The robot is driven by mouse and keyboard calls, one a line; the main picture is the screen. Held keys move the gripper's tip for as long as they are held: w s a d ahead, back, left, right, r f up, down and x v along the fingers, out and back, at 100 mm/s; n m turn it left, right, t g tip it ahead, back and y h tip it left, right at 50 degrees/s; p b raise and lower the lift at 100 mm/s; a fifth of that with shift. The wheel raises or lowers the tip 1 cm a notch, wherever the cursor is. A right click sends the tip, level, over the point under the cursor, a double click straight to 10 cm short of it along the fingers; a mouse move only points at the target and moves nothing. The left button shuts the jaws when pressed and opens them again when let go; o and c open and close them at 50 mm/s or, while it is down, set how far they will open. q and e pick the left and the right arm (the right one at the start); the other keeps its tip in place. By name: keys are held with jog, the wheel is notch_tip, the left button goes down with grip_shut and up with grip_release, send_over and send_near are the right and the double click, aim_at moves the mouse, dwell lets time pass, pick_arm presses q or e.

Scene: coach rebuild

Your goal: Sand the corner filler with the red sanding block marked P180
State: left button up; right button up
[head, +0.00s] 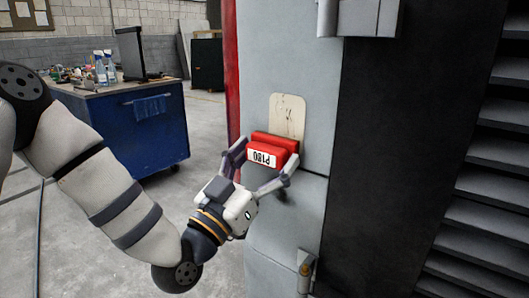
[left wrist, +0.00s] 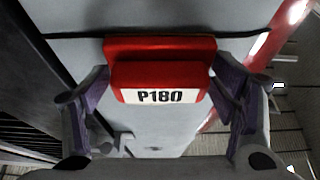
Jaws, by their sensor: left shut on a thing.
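The red sanding block (head: 275,143) carries a white label that reads P180, upside down in the head view. It also shows in the left wrist view (left wrist: 160,73), label upright. My left gripper (head: 262,162) has its two fingers on either side of the block and is shut on it. The block is at the grey coach panel, at the lower end of the cream filler patch (head: 288,113). The block hides the lower part of the patch. I cannot tell whether the block touches the panel. My right gripper is not in view.
The grey coach panel (head: 262,70) has a red edge strip (head: 232,75) on its left. A dark panel and black louvres (head: 490,190) are to the right. A blue workbench (head: 140,130) with bottles stands behind on the left. The floor between is mostly open.

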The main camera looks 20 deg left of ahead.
pick_arm(q)
jog(key=s, duration=0.1)
jog(key=s+a+p, duration=0.1)
jog(key=s, duration=0.1)
jog(key=s+a+p, duration=0.1)
jog(key=s, duration=0.1)
jog(key=shift+s, duration=0.2)
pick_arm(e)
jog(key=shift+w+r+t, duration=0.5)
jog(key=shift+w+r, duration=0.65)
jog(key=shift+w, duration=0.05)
pick_arm(q)
jog(key=shift+s, duration=0.1)
jog(key=s, duration=0.1)
jog(key=s+a+p, duration=0.1)
jog(key=shift+s, duration=0.3)
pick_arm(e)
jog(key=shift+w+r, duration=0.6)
